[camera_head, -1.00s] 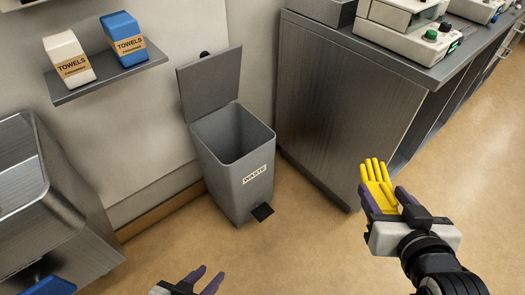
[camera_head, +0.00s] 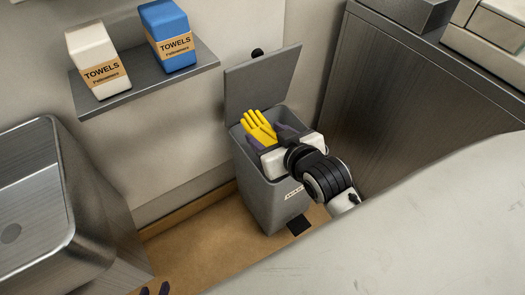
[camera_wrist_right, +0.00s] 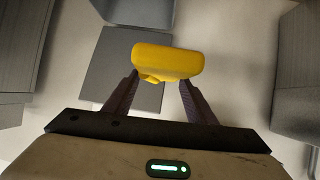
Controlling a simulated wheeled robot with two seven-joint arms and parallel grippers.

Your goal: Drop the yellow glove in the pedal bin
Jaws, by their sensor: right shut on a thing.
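The yellow glove (camera_head: 258,124) is upright, fingers pointing up, between the fingers of my right gripper (camera_head: 267,136). That gripper is shut on the glove's lower part. In the right wrist view the glove (camera_wrist_right: 167,60) lies across the fingertips. In the head view the glove and gripper are over the mouth of the grey pedal bin (camera_head: 268,205). Its lid (camera_head: 262,82) stands open at the back. My gripper hides much of the opening, so I cannot tell how high the glove is above the rim. My left gripper (camera_head: 155,290) shows only its fingertips, apart, at the bottom edge.
A wall shelf (camera_head: 150,75) with a white towel pack (camera_head: 97,60) and a blue towel pack (camera_head: 168,37) is left of the bin. A metal sink (camera_head: 60,200) stands at the left. A dark cabinet (camera_head: 400,90) stands close on the bin's right. Floor shows in front.

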